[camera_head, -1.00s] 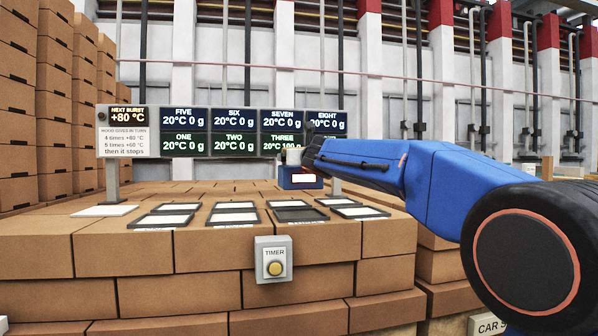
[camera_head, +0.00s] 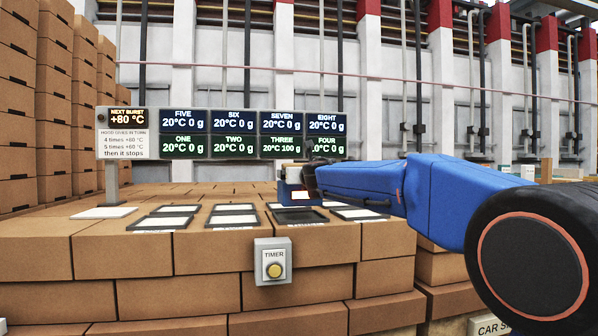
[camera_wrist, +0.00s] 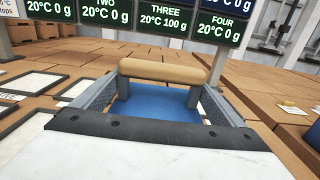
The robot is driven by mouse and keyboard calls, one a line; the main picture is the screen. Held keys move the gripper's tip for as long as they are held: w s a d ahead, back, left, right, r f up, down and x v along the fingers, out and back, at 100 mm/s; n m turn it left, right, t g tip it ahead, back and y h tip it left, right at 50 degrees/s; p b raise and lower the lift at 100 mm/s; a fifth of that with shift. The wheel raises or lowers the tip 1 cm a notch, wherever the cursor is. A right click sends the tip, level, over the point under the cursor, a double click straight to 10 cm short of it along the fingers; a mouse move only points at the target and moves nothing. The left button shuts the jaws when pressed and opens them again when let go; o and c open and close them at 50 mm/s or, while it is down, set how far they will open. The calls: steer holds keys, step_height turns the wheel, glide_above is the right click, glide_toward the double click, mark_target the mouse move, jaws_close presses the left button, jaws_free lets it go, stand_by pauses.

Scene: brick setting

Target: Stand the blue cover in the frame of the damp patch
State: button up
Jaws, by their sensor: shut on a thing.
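My gripper (camera_head: 304,180) is shut on the tan bar handle (camera_wrist: 162,69) of the blue cover (camera_wrist: 160,101). The display reads 100 g for THREE and 0 g for the others. I cannot tell whether the cover touches anything. The dark patch is hidden in the wrist view.
Several black frames with white pads, such as the one at front left (camera_head: 160,222), lie on the brick bench (camera_head: 120,245). A display board (camera_head: 250,134) stands behind them. A timer box with a yellow button (camera_head: 274,268) is on the bench's front.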

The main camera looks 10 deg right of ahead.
mark_target(299, 187)
steer(key=shift+f, duration=0.25)
steer(key=shift+f, duration=0.15)
steer(key=shift+f, duration=1.7)
steer(key=o, duration=1.8)
steer(key=shift+f, duration=0.25)
steer(key=s, duration=1.2)
steer(key=shift+r, duration=0.1)
